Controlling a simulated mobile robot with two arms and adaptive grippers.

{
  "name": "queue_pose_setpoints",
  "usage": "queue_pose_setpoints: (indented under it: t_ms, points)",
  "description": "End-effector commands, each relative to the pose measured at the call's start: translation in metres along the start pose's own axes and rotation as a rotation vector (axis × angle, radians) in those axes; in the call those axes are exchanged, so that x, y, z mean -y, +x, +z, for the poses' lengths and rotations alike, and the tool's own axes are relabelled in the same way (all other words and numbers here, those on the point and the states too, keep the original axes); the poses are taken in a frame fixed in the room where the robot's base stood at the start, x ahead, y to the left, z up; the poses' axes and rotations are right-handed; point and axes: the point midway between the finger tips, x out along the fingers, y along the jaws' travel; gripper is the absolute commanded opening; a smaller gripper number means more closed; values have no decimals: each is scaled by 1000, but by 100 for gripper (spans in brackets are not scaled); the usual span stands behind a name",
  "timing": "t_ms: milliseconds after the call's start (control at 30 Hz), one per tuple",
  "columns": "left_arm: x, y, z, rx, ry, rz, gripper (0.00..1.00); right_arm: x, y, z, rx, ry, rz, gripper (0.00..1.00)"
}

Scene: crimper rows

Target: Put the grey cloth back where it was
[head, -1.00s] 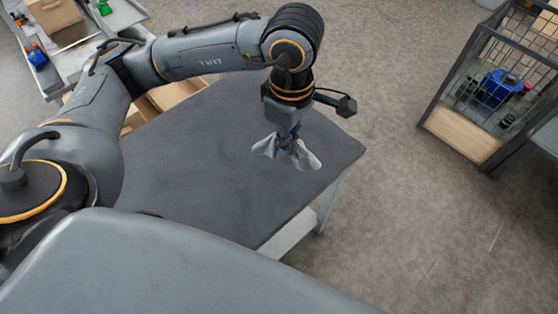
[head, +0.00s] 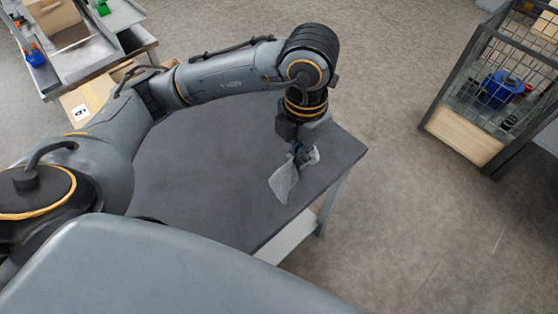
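The grey cloth (head: 284,184) is bunched at the fingers of my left gripper (head: 300,156), over the right part of the dark table (head: 215,165). One pale flap hangs down to the left of the fingers and a smaller piece shows to their right. The gripper points down and looks shut on the cloth. The fingertips are partly hidden by the cloth, and I cannot tell whether its lower edge touches the table top. My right gripper is not in view.
The visible table top is otherwise bare. A wire cage cart (head: 465,140) with a blue item (head: 502,88) stands on the floor at the right. A grey workbench (head: 90,58) with bins and a cardboard box (head: 52,14) is at the upper left.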

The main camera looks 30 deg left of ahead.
Motion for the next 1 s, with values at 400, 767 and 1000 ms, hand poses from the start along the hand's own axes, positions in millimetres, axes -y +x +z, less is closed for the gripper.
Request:
queue_pose_setpoints:
  t_ms: [400,767,1000]
  points:
    - [-11,10,6,-4,-130,-3,0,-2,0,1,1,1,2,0]
    - [-71,36,29,-6,-130,-1,0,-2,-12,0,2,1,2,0]
    - [-103,68,41,-7,-128,-1,0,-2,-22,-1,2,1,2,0]
